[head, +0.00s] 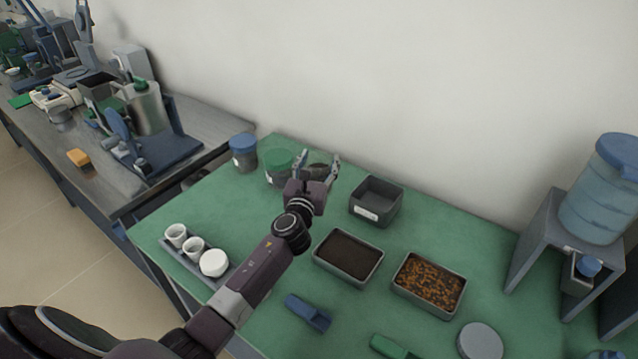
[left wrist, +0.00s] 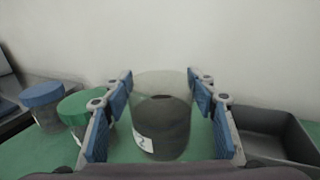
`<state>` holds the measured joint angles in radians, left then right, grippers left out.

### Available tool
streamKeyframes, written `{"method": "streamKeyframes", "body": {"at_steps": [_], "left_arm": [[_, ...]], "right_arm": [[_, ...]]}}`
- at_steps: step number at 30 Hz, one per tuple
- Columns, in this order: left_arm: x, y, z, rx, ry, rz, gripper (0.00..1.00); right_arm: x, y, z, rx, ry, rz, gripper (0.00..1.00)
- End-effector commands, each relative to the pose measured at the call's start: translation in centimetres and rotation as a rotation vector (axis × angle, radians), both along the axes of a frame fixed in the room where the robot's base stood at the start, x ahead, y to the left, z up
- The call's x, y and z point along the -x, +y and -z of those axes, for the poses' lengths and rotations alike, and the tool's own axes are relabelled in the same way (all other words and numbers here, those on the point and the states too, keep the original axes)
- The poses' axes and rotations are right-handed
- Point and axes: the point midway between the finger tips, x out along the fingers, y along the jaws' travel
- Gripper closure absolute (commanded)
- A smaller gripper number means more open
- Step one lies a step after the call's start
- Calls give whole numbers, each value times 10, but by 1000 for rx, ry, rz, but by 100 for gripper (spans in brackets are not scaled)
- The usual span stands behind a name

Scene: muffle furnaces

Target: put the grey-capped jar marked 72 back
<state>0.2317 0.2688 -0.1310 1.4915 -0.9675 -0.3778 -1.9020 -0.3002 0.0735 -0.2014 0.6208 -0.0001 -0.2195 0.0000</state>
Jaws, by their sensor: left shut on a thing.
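My left gripper (head: 322,160) is shut on a clear jar at the back of the green table. In the left wrist view the jar (left wrist: 161,115) stands upright between the blue finger pads, with dark contents and a white label. Only part of the label shows, with what looks like a 2. No cap shows on its rim. Whether its base touches the table I cannot tell. A round grey lid-like disc (head: 481,341) lies at the table's front right. My right gripper is not in view.
A green-capped jar (head: 279,166) and a blue-capped jar (head: 243,152) stand left of my gripper. An empty grey bin (head: 367,214) is to its right. Two filled trays (head: 348,284) (head: 399,287), scoops (head: 308,312) and a rack of white crucibles (head: 169,249) lie nearer.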

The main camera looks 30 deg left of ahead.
Motion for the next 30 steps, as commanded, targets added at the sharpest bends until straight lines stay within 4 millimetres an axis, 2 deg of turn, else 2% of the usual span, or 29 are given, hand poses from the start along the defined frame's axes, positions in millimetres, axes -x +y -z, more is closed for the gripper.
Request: {"method": "streamKeyframes", "body": {"at_steps": [1,5,9,13,26,27,30], "left_arm": [[0,0,8,0,-2,-1,100],[0,0,15,0,-4,-1,100],[0,0,38,1,-1,-1,100],[0,0,53,1,-3,-1,100],[0,0,58,-2,-3,0,100],[0,0,58,-1,-1,0,45],[0,0,58,-1,-1,0,34]], "right_arm": [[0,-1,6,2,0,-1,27],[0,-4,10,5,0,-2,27],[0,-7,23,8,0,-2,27],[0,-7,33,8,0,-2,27],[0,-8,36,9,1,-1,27],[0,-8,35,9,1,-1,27],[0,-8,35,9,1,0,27]]}}
